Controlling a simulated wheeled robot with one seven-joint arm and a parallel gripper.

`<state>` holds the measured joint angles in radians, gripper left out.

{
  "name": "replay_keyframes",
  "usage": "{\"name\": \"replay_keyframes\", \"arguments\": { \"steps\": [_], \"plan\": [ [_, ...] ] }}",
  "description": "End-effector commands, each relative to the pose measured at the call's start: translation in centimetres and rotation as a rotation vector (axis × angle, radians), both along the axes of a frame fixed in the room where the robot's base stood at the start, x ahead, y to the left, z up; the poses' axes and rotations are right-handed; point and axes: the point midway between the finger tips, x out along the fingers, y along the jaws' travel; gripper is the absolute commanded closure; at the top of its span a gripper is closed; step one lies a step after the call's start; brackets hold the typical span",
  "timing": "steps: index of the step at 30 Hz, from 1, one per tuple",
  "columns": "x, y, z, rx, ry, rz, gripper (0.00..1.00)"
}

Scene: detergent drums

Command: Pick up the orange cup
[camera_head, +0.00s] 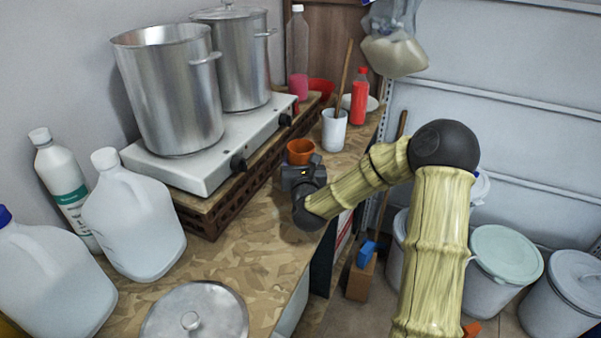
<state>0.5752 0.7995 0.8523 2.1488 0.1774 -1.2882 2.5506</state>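The orange cup (300,150) stands on the wooden counter, to the right of the white stove. Its rim and upper wall show; its lower part is hidden behind my gripper. My gripper (303,166) is right at the near side of the cup, dark and small in view. I cannot tell whether its fingers touch the cup or whether they are open or shut.
A white cup (334,131) with a wooden stick stands just right of and behind the orange cup. A red bottle (359,97) is farther back. Two steel pots sit on the stove (190,172). White jugs (130,218) and a metal lid (195,314) occupy the near counter.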

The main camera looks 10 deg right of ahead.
Motion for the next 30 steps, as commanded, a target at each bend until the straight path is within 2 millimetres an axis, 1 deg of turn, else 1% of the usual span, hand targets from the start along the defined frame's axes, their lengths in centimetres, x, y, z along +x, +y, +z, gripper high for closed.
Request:
{"name": "replay_keyframes", "arguments": {
  "steps": [1, 3, 6, 9, 30],
  "plan": [
    [0.0, -0.1, 1.3, -0.002, -0.006, -0.001, 0.64],
    [0.0, -0.1, 2.5, -0.003, -0.005, -0.002, 0.64],
    [0.0, 0.0, 3.8, -0.001, -0.003, -0.001, 0.64],
    [0.0, 0.0, 4.5, -0.001, -0.001, -0.001, 0.64],
    [0.0, 0.0, 4.6, -0.001, 0.000, 0.000, 0.64]
  ]
}}
